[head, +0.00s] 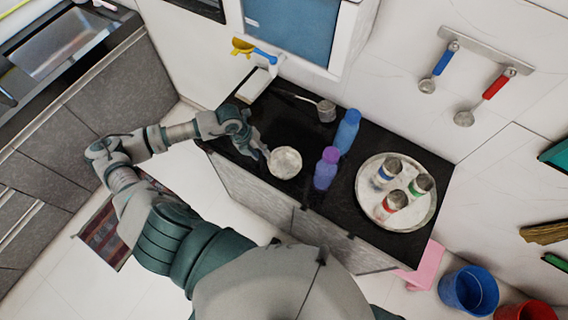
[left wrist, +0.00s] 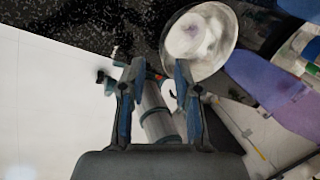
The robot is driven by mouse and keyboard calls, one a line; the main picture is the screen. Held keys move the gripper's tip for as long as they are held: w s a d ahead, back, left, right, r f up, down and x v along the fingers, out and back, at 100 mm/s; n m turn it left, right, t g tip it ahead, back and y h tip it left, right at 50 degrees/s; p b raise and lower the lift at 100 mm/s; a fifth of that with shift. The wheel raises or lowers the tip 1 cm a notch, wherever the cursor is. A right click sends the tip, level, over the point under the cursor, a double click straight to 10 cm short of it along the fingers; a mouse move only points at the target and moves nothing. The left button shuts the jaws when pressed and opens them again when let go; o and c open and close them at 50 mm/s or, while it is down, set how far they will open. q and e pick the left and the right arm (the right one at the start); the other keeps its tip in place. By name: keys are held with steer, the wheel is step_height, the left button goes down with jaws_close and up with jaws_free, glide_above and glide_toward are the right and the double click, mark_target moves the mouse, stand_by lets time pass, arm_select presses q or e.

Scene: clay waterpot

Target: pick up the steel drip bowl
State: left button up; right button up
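The steel drip bowl (head: 284,163) is a round, pale grey bowl on the black counter, near its front edge. In the left wrist view the bowl (left wrist: 199,42) shows at the upper right, with a metallic rim and a whitish inside. My left gripper (head: 262,150) is just left of the bowl in the head view. In the left wrist view its two fingers (left wrist: 158,72) are apart with nothing held between them. The right fingertip overlaps the bowl's lower left rim in the picture; I cannot tell whether they touch. My right gripper is not in view.
A purple bottle (head: 326,168) and a blue bottle (head: 347,131) stand right of the bowl. A round tray (head: 422,215) with several jars is farther right. A steel cup with a long handle (head: 326,110) lies behind. The counter's front edge (head: 250,186) is close.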

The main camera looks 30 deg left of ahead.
mark_target(271, 162)
arm_select(q)
steer(key=f, duration=0.1)
steer(key=d+f, duration=0.2)
steer(key=shift+w+f, duration=0.1)
steer(key=shift+w, duration=0.2)
steer(key=x, duration=0.3)
steer(key=shift+w+f+p, duration=0.15)
steer(key=shift+f+p, duration=0.15)
steer(key=shift+f, duration=0.1)
steer(key=shift+a+f, duration=0.15)
steer(key=shift+f, duration=0.25)
steer(key=shift+d+r, duration=0.1)
steer(key=shift+d, duration=0.2)
jaws_close()
